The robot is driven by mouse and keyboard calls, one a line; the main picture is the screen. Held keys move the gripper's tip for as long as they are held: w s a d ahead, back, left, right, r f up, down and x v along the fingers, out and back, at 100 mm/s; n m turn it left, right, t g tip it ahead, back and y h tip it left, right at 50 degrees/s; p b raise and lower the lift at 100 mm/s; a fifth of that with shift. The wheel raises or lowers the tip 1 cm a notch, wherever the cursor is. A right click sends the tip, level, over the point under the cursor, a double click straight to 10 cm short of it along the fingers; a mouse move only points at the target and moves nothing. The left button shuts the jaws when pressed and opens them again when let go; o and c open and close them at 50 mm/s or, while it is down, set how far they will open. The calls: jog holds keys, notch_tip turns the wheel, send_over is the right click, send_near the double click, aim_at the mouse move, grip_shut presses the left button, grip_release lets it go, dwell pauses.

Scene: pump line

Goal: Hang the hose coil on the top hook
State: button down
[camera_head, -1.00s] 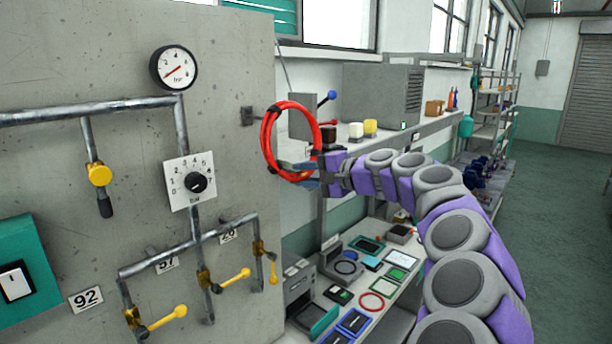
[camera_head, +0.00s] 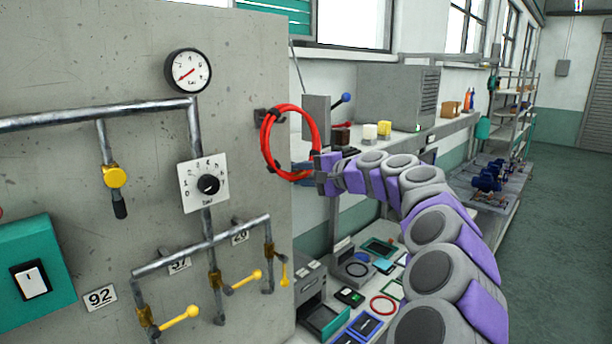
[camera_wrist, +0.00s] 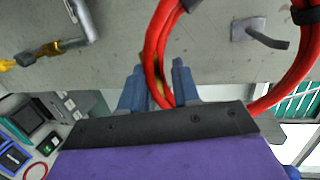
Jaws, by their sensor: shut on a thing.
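The red hose coil (camera_head: 265,150), with dark bands, hangs upright beside the panel's right edge. My gripper (camera_head: 300,171) is shut on its lower right part. In the wrist view the red strands of the coil (camera_wrist: 152,55) pass between the blue fingers of my gripper (camera_wrist: 160,88). A dark hook (camera_head: 262,115) on the panel is partly overlapped by the coil's upper left. In the wrist view the hook's plate and bent peg (camera_wrist: 262,38) show within the loop's opening. I cannot tell whether the coil touches the hook.
The grey panel (camera_head: 95,60) carries a gauge (camera_head: 188,71), a dial (camera_head: 205,185), pipes and yellow-handled valves (camera_head: 180,317). A bench (camera_head: 462,122) with small items runs behind my arm. A lower shelf holds several devices and a red ring (camera_head: 384,305). Open floor (camera_head: 560,220) lies right.

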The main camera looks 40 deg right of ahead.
jog(key=shift+w+a, duration=0.3)
jog(key=shift+w, duration=0.35)
jog(key=shift+w+a, duration=0.3)
jog(key=shift+w, duration=0.65)
jog(key=shift+w+d+f, duration=0.25)
jog(key=shift+w+f, duration=0.3)
jog(key=shift+w, duration=0.1)
jog(key=shift+a+f, duration=0.1)
jog(key=shift+f, duration=0.05)
jog(key=shift+w+a+f, duration=0.1)
jog(key=shift+f, duration=0.1)
jog(key=c, duration=0.8)
grip_release()
jog(key=shift+w, duration=0.1)
jog(key=shift+o, duration=0.3)
jog(key=shift+r, duration=0.1)
jog(key=shift+s, duration=0.2)
